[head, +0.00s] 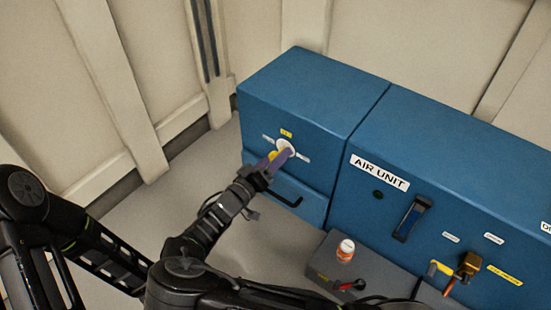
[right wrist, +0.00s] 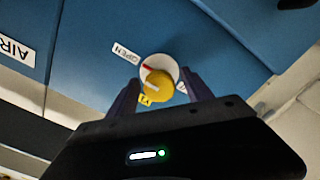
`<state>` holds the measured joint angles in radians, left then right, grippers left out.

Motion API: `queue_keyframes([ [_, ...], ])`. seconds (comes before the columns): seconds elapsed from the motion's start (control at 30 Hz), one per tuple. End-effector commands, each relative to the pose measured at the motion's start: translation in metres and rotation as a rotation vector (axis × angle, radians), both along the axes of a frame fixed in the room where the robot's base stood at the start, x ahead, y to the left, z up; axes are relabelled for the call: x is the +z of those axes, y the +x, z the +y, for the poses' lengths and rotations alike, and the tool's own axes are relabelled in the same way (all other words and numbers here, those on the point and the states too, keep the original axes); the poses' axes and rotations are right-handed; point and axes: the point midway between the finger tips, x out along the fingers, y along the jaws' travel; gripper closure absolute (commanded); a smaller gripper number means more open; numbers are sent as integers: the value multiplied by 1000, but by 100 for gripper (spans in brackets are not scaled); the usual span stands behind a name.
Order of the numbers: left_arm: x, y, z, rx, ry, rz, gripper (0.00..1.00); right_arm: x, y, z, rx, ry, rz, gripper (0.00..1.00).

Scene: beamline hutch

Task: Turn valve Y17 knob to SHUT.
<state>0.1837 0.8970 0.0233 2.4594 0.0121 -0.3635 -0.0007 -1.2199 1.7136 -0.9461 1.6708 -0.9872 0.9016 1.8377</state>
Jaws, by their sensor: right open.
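The valve knob is yellow on a round white dial on the blue cabinet's front; it shows in the right wrist view (right wrist: 158,85) and, partly hidden by my fingers, in the head view (head: 272,155). An OPEN label (right wrist: 126,53) sits beside the dial, and a red mark (right wrist: 148,69) on the dial lies on that side. Another label (head: 303,157) on the opposite side is too small to read. My right gripper (head: 281,160) is open, its fingers on either side of the knob (right wrist: 160,92); I cannot tell whether they touch it. My left gripper is not in view.
The AIR UNIT cabinet (head: 450,165) adjoins on the right, with a dark handle (head: 411,218) and a brass-coloured fitting (head: 468,264). A black drawer handle (head: 286,197) is below the knob.

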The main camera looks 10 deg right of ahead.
Motion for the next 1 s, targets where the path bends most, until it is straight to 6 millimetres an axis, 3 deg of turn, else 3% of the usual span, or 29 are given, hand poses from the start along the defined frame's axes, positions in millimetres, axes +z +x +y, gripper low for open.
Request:
queue_keyframes([
  [0.13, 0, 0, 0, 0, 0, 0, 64, 0, 0, 0, 0, 0, 0, 43],
  [0.83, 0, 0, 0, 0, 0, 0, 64, 0, 0, 1, 1, -1, 0, 100],
  [1.0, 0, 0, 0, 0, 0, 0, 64, 0, 0, 1, 1, -1, 2, 100],
])
